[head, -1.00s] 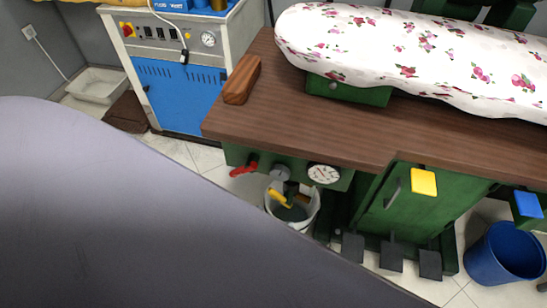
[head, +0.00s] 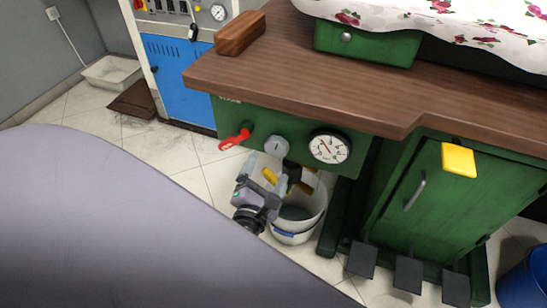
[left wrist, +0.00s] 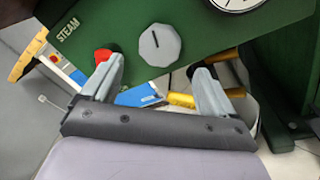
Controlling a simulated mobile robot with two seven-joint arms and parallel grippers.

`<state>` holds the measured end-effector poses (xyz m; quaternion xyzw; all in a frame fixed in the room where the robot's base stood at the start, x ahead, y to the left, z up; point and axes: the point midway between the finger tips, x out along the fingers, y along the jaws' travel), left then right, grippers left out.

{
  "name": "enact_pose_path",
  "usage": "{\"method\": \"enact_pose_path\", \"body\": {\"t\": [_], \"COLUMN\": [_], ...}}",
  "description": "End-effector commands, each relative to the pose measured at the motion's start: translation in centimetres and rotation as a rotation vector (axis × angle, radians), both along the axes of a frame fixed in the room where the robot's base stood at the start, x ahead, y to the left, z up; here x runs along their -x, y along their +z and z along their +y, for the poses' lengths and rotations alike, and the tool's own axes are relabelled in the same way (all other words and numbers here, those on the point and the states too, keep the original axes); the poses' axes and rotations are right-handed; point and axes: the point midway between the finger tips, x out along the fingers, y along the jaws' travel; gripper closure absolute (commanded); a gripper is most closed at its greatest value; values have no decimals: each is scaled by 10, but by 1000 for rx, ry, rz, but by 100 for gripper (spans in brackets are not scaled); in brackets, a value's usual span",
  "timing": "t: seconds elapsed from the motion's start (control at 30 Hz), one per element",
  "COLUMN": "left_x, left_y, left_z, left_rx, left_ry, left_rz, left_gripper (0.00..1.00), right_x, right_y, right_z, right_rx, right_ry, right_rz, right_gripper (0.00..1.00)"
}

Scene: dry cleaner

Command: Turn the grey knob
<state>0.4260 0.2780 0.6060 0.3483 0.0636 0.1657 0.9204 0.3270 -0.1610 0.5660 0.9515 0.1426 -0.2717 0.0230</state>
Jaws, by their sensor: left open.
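The grey knob (head: 276,146) is on the green front panel (head: 232,118) under the wooden table top, between a red handle and a round gauge. In the left wrist view the faceted knob (left wrist: 159,45) has a dark line on its face and lies ahead of the fingers. My left gripper (head: 262,168) is just below the knob in the head view. In the left wrist view my left gripper (left wrist: 158,76) is open, with nothing between its fingers. I cannot tell whether it touches the panel. My right gripper is not in view.
The red handle (head: 235,139) and the gauge (head: 330,147) flank the knob closely. A white bucket (head: 300,226) stands below.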

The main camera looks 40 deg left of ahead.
Motion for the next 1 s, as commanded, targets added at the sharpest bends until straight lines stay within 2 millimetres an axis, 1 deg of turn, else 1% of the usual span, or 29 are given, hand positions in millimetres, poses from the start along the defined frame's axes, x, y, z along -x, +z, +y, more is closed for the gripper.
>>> {"method": "enact_pose_path", "body": {"t": [0.2,0.4,0.53,0.8,0.83,0.87,0.9,1.0], "left_x": [-30,-51,-58,-59,-59,-59,-59,-59], "left_y": [1,1,1,1,1,1,1,1], "left_z": [11,19,21,22,22,22,22,22], "left_rx": [-5,-6,-5,-6,-6,-6,-6,-6], "left_ry": [-1,-2,-1,-2,-2,-2,-2,-2], "left_rz": [-3,0,0,1,1,1,1,1], "left_gripper": [12,12,12,12,16,25,38,68], "right_x": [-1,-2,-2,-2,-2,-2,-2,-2], "right_y": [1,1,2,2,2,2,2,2], "right_z": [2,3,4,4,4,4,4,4], "right_rx": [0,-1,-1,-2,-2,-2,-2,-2], "right_ry": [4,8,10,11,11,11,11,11], "right_rz": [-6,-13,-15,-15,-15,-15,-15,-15], "right_gripper": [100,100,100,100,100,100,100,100]}}
